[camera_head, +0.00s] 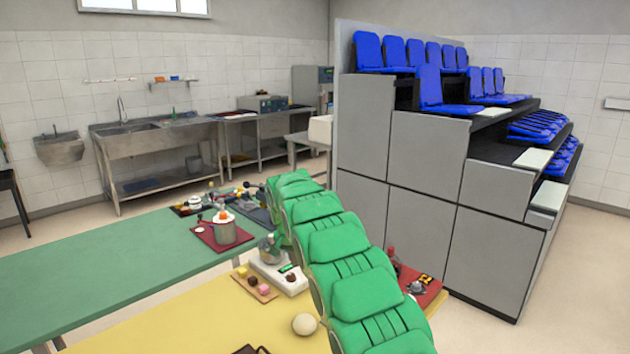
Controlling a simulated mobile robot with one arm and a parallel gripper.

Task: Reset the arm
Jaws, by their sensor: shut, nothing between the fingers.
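I cannot make out my gripper in the head view, so its jaws and anything near them are not visible. No object is named by the task.
Green padded segments (340,246) like seats cross the foreground, hiding parts of the tables. A green table (100,265) and yellow table (190,325) hold utensils, an orange-topped pot (224,228) and a pale ball (304,324). Blue seats (440,92) stand on a grey tiered block (415,165).

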